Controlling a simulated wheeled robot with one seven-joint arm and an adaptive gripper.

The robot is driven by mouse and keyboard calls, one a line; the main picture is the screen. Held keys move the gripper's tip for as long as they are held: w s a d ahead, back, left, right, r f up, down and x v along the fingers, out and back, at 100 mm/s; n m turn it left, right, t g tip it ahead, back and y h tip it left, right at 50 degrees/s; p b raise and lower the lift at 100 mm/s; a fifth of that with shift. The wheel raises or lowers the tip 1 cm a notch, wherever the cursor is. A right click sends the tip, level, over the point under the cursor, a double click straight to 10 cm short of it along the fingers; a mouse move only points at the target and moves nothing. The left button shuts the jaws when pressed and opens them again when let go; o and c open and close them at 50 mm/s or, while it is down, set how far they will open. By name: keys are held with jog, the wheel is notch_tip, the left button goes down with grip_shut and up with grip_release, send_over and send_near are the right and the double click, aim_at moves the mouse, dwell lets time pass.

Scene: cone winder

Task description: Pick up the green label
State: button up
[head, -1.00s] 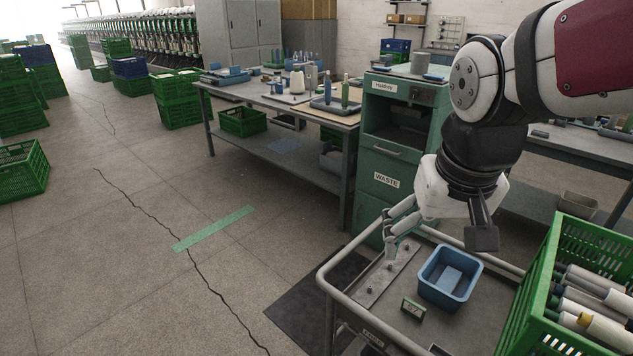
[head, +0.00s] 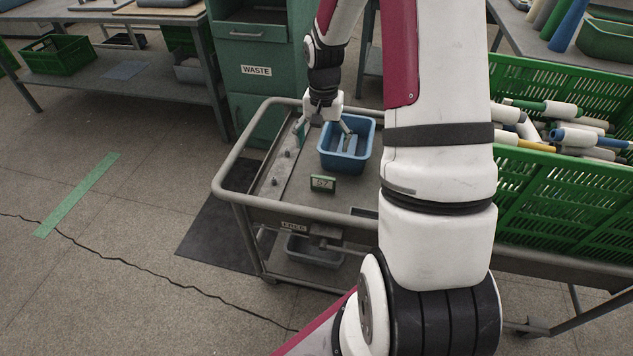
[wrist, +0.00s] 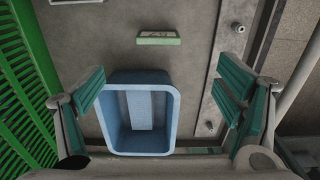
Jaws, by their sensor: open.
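The green label (head: 322,183) is a small green-framed plate with dark markings. It stands on the grey cart top in front of the blue bin, and in the wrist view it shows near the top centre (wrist: 158,38). My gripper (head: 324,127) is open and empty, pointing down over the cart beside and above the blue bin. In the wrist view its green-padded fingers (wrist: 163,86) are spread wide at left and right, and the label lies beyond them toward the top of the picture. Nothing hides the label.
The blue bin (head: 362,166) with a pale flat piece inside shows between the fingers. A metal strip with pegs (head: 273,180) lies left. A green crate of yarn cones (head: 560,205) stands right. The cart's raised rail (head: 225,180) edges the left side.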

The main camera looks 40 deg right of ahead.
aim_at(323, 177)
jog(key=f+b, duration=0.3)
jog(key=f, duration=1.1)
jog(key=shift+d+f, duration=0.1)
jog(key=shift+d, duration=0.1)
jog(key=c, duration=1.2)
